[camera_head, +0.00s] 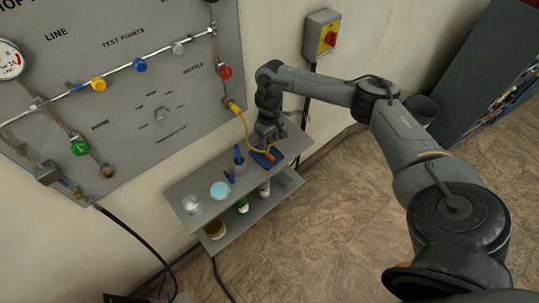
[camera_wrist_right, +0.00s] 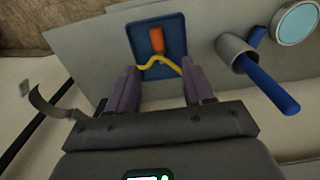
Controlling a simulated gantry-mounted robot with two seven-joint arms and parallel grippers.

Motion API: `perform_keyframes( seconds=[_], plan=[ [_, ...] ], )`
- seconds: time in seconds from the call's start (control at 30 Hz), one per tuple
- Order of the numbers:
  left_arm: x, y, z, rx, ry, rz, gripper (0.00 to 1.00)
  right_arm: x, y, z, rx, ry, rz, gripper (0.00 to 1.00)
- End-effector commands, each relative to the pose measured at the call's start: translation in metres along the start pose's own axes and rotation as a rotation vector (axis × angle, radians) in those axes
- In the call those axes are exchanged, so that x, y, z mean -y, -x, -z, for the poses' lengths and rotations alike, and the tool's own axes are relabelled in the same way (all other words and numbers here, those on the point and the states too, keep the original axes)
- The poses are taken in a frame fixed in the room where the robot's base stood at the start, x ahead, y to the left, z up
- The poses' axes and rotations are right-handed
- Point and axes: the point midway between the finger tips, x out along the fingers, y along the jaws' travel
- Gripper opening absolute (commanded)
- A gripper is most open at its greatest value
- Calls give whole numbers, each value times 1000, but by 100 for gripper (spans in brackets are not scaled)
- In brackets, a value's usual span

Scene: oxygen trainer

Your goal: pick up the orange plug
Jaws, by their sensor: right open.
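The orange plug (camera_wrist_right: 157,41) lies in a small blue tray (camera_wrist_right: 144,73) on the shelf. A yellow cord runs from it. In the wrist view it is beyond and between the two fingers of my right gripper (camera_wrist_right: 160,82), which is open with nothing between its fingertips but the view of the tray. In the head view my right gripper (camera_head: 268,138) hangs above the blue tray (camera_head: 264,159), and the yellow cord (camera_head: 243,125) runs from the wall panel down to it. The plug is small there and partly hidden. My left gripper is out of view.
The shelf (camera_head: 180,190) also holds a grey cup with a blue tool (camera_head: 239,156), a light-blue-topped jar (camera_head: 220,190) and a clear jar (camera_head: 191,204). Containers stand on the lower shelf. The wall panel (camera_head: 130,100) rises behind. The floor at right is open.

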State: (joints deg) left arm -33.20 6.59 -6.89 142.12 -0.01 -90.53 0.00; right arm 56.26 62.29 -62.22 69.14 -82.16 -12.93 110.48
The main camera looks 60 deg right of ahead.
Motion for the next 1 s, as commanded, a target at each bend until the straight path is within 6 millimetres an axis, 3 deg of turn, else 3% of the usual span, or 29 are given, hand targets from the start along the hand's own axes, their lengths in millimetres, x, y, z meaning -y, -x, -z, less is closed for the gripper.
perform_keyframes(
  seconds=[0.3, 0.57, 0.8, 1.0],
  plan=[
    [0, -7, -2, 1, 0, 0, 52, 0, -41, 0, -1, 0, 1, 51],
    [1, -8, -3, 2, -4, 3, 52, -1, -54, -1, -2, 1, 0, 51],
    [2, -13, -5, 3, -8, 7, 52, -4, -85, -6, -2, 2, 1, 51],
    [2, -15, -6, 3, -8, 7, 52, -5, -99, -6, -4, 1, 0, 51]
  ],
)
